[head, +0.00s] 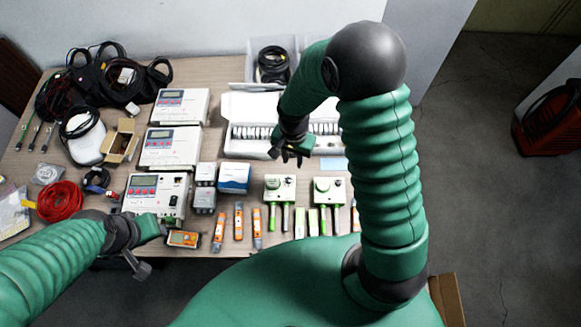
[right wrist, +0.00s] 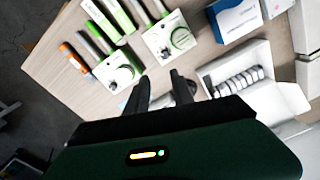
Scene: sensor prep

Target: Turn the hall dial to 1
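Two small white-and-green boxes with round dials stand near the front of the table: a left box (head: 280,188) and a right box (head: 329,190). Both also show in the right wrist view, the left box (right wrist: 170,40) above the right box (right wrist: 117,72). I cannot read their labels or dial settings, nor tell which is the hall dial. My right gripper (head: 292,155) is open and empty above the table, behind the boxes; its two fingers show apart in the right wrist view (right wrist: 160,88). My left gripper (head: 148,246) is at the table's front left, away from both dials; its fingers are unclear.
Several green and orange probes (head: 239,220) lie along the front edge. White meters (head: 170,148), a blue-and-white box (head: 234,177) and a red cable coil (head: 60,201) stand to the left. A white tray of small parts (head: 237,144) lies behind the dial boxes, under my right arm.

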